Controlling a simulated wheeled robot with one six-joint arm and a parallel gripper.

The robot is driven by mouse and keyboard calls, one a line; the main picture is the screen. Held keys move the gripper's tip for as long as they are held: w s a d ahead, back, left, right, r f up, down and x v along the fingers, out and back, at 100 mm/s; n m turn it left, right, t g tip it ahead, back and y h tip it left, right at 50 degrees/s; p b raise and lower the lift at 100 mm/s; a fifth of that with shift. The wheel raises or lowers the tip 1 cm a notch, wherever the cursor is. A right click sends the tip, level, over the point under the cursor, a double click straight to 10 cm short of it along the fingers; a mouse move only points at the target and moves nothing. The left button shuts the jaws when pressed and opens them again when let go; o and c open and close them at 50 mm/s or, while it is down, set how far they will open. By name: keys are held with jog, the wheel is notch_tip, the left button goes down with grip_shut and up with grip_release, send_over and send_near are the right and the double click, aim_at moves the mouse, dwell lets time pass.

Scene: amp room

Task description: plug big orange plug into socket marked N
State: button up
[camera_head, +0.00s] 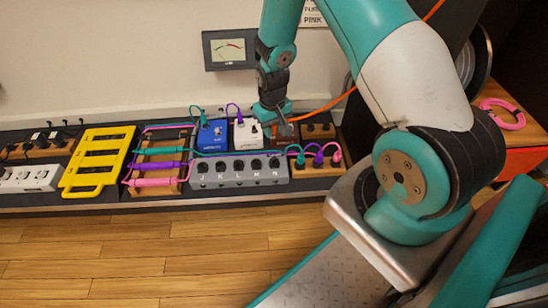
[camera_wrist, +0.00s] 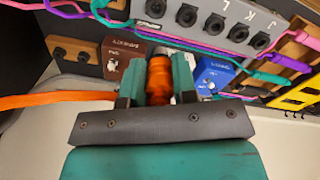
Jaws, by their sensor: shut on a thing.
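My gripper (camera_head: 275,114) is above the back row of pedals in the head view. In the wrist view my gripper (camera_wrist: 158,82) is shut on the big orange plug (camera_wrist: 159,76), which sits between its two fingers. The plug's orange cable (camera_head: 325,107) trails off to the right in the head view. The plug itself is mostly hidden there by the gripper. The grey socket box (camera_head: 240,181) has a row of black round sockets with letters. The socket marked N (camera_head: 275,162) is at its right end, in front of and apart from the gripper.
A blue pedal (camera_head: 212,135), a white pedal (camera_head: 247,134) and a brown pedal (camera_wrist: 125,60) stand behind the grey box. Teal, purple and pink plugs fill a wooden block (camera_head: 316,169) right of it. A teal cable crosses behind the box. A yellow rack (camera_head: 98,160) stands left.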

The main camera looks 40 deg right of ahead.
jog(key=f+b, duration=0.1)
jog(key=f, duration=0.1)
jog(key=f+b, duration=0.1)
jog(key=d+f+b, duration=0.1)
jog(key=f, duration=0.1)
jog(key=shift+w+f, duration=0.2)
jog(key=shift+f, duration=0.15)
jog(key=shift+f+b, duration=3.55)
jog(key=shift+b, duration=0.15)
jog(key=shift+f, duration=0.65)
jog(key=shift+w, duration=0.1)
jog(key=o, duration=1)
